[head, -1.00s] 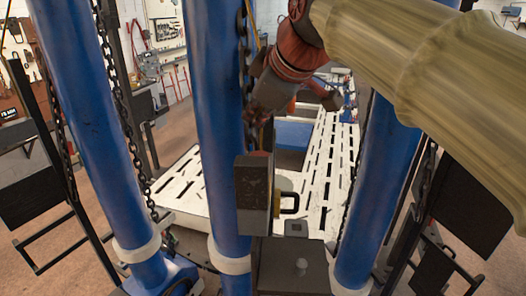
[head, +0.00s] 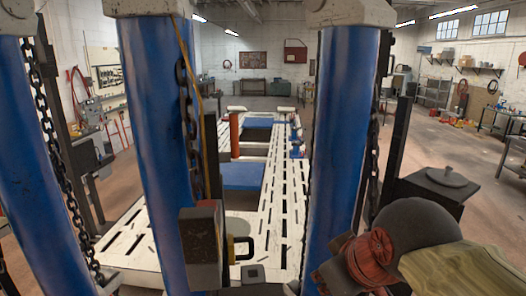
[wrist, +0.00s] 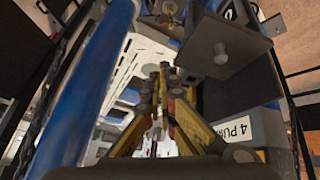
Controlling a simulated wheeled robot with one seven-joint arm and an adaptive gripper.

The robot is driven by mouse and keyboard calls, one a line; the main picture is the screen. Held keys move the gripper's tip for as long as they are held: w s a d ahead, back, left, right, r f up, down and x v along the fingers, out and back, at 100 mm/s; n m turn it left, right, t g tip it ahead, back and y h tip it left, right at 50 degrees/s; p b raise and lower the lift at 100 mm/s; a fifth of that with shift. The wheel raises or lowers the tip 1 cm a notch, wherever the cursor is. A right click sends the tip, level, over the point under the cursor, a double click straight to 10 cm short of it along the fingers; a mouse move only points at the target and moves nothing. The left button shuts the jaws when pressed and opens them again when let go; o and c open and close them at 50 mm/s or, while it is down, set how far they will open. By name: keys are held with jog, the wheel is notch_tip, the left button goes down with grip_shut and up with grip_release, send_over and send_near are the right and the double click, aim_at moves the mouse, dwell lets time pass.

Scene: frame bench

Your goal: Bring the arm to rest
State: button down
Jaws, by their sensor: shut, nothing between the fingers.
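My arm shows at the lower right of the head view, with a tan sleeve-like link, a dark rounded joint and a red wrist part, beside the right blue post (head: 337,130). The gripper's fingertips cannot be made out in the head view. In the wrist view my gripper (wrist: 160,82) shows with its yellow and black fingers drawn together at the tips, shut and empty. The blue post (wrist: 85,95) runs along the left of the wrist view. A dark plate with a round knob (wrist: 222,55) is at its upper right.
Blue posts with chains (head: 190,130) stand close in front. A dark box with a handle (head: 203,245) is fixed to the middle post. A white slotted frame bench (head: 275,190) lies behind them. A black stand with a round lid (head: 440,180) is at right. Open floor lies farther right.

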jog(key=s+d+f+m+g+h, duration=0.1)
jog(key=s+d+f+m, duration=0.3)
jog(key=f, duration=0.3)
jog(key=s+d+f+m+h, duration=0.1)
jog(key=s+d+f+m, duration=0.1)
jog(key=s+d+f, duration=0.35)
notch_tip(320, 180, down, 32)
jog(key=a+b, duration=0.1)
jog(key=b, duration=3)
jog(key=shift+s+a, duration=0.25)
jog(key=shift+a, duration=0.1)
jog(key=shift+r, duration=0.1)
